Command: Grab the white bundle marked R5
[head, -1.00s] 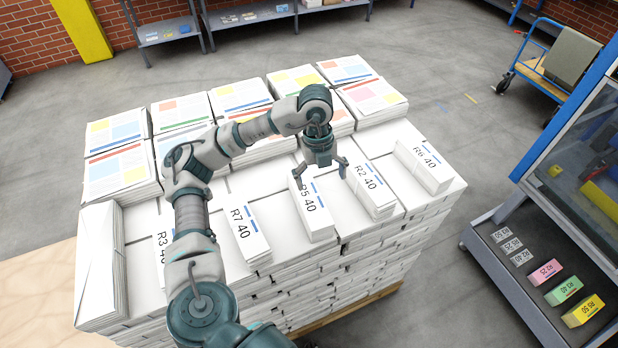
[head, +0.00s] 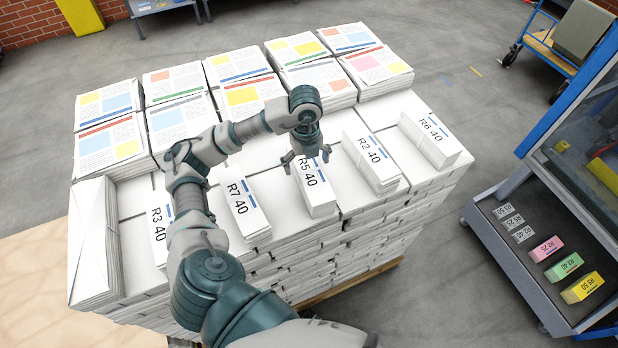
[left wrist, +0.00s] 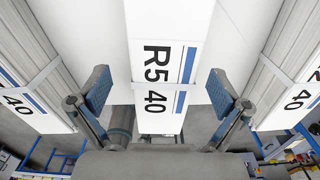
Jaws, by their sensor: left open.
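The white bundle marked R5 40 (head: 316,195) lies on top of the stack, between the R7 bundle (head: 246,205) and the R2 bundle (head: 371,160). My left gripper (head: 306,168) is open over the far part of the R5 bundle, with a finger to each side of it. In the left wrist view the R5 bundle (left wrist: 162,70) runs down the middle between the two spread fingers (left wrist: 164,95). The fingers are apart from its sides. The gripper hides part of the bundle's far end in the head view. My right gripper is not in view.
Bundles R3 (head: 159,232) and R6 (head: 430,140) lie on the same stack. Printed newspapers (head: 185,118) are piled along its back. A cart (head: 490,240) with small coloured bundles stands at the right.

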